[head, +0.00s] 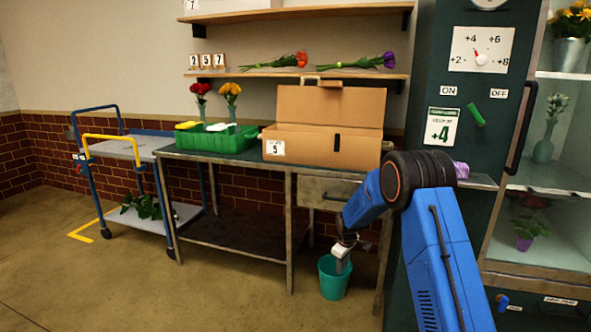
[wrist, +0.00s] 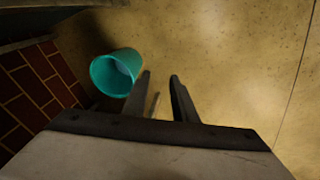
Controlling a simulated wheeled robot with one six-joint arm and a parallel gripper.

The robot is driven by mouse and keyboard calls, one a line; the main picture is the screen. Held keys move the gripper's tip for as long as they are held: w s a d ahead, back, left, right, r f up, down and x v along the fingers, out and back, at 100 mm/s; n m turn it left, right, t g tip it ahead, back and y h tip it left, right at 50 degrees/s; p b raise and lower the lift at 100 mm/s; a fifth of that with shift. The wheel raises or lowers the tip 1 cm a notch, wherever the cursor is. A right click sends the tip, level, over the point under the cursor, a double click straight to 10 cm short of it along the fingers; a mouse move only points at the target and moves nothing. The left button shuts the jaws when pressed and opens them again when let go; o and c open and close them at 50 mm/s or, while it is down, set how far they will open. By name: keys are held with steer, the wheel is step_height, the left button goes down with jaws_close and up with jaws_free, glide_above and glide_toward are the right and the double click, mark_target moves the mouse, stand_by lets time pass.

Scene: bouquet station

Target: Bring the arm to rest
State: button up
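My arm is blue with a dark joint and reaches forward and down in the right half of the head view. My gripper (head: 342,254) points down just above a teal bucket (head: 333,281) on the floor, in front of the workbench. In the wrist view, the two dark fingers of my gripper (wrist: 162,82) stand apart with bare floor visible between them, and nothing is held. The teal bucket (wrist: 114,73) shows beside the left finger; its inside is partly visible.
The workbench (head: 230,165) holds a green crate (head: 215,142) and a cardboard box (head: 325,145). A blue-framed cart (head: 150,146) stands at left. A green cabinet (head: 440,100) with glass shelving stands close at right. The floor at front left is clear.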

steer(key=s+d+r+m+t, duration=0.1)
steer(key=s+d+r+m, duration=0.15)
steer(key=s+r, duration=1.15)
steer(key=s+d+r+m, duration=0.2)
steer(key=s+d+r, duration=0.2)
steer(key=s+r, duration=0.95)
steer(key=s+d+r+m, duration=0.1)
steer(key=s+r+m, duration=0.1)
steer(key=s, duration=1.4)
steer(key=s+d+r+m+t, duration=0.1)
steer(key=s+r+m, duration=0.1)
steer(key=s, duration=1.4)
steer(key=shift+d+m, duration=0.3)
steer(key=shift+m, duration=0.25)
steer(key=shift+s+r, duration=0.1)
